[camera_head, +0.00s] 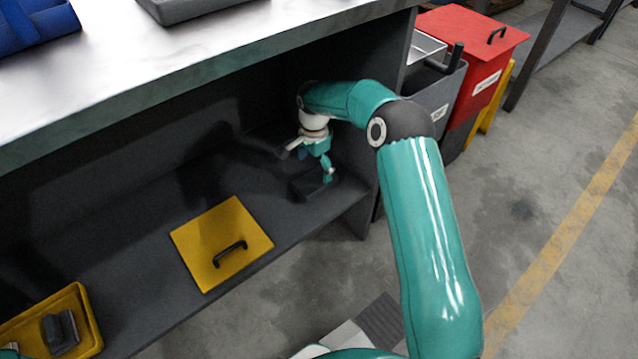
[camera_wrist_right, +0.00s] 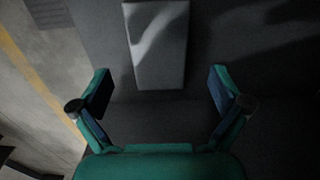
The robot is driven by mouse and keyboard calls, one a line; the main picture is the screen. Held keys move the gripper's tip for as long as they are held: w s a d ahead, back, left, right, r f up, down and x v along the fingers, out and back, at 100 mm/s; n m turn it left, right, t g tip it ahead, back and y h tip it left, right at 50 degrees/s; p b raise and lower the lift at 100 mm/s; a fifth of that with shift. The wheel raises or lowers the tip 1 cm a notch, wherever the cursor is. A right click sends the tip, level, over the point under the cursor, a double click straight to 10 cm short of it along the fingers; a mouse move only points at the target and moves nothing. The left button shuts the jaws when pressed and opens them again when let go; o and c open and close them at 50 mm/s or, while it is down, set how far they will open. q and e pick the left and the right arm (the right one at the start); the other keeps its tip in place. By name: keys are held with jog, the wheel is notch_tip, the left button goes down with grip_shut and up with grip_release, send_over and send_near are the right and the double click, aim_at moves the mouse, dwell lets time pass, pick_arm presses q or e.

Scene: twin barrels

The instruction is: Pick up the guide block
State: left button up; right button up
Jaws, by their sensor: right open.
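A grey rectangular block (camera_wrist_right: 157,50), which looks like the guide block, lies on a dark surface in the right wrist view. It is a dark shape (camera_head: 308,187) on the lower shelf in the head view. My right gripper (camera_head: 318,170) reaches under the bench top, close above the block. In the right wrist view the right gripper (camera_wrist_right: 160,92) is open and empty, with its fingers spread wider than the block. The block is just beyond the fingertips, near the middle. The exact gap between them is hard to judge. My left gripper is not clearly in view.
The bench top (camera_head: 150,75) overhangs the dark shelf (camera_head: 140,230). A yellow lid (camera_head: 215,235) with a black handle lies on the shelf. A yellow tray (camera_head: 88,318) holding a dark part (camera_head: 60,332) is at lower left. A red bin (camera_head: 462,45) and a grey bin (camera_head: 437,92) stand right.

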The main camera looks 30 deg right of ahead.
notch_tip(320, 180, down, 6)
jog(key=shift+r+b, duration=0.15)
jog(key=shift+b, duration=1.1)
jog(key=shift+r, duration=0.1)
jog(key=c, duration=1.8)
jog(key=shift+w+r, duration=0.15)
jog(key=shift+r, duration=0.05)
jog(key=shift+c, duration=0.3)
jog(key=shift+r, duration=0.1)
